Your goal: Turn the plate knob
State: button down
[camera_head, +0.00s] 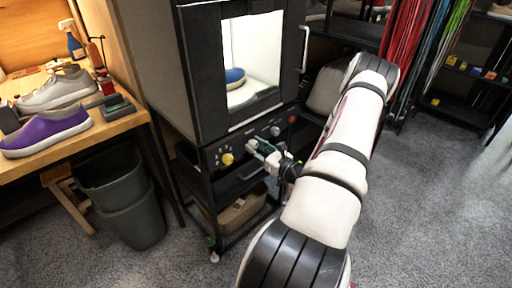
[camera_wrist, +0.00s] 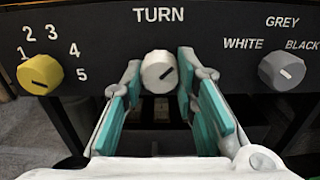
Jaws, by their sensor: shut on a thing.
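The plate knob (camera_wrist: 158,73) is the light grey middle knob under the word TURN on a black panel.
A yellow knob (camera_wrist: 40,74) numbered 1 to 5 is left of the plate knob. A grey knob (camera_wrist: 282,70) marked WHITE, GREY and BLACK is right. A table (camera_head: 128,122) with shoes and a dark bin (camera_head: 125,195) stand left. Carpet (camera_head: 430,190) is clear at right.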

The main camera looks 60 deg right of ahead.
jog(key=c, duration=1.3)
grip_release()
jog(key=shift+s, duration=0.1)
jog(key=v, duration=1.2)
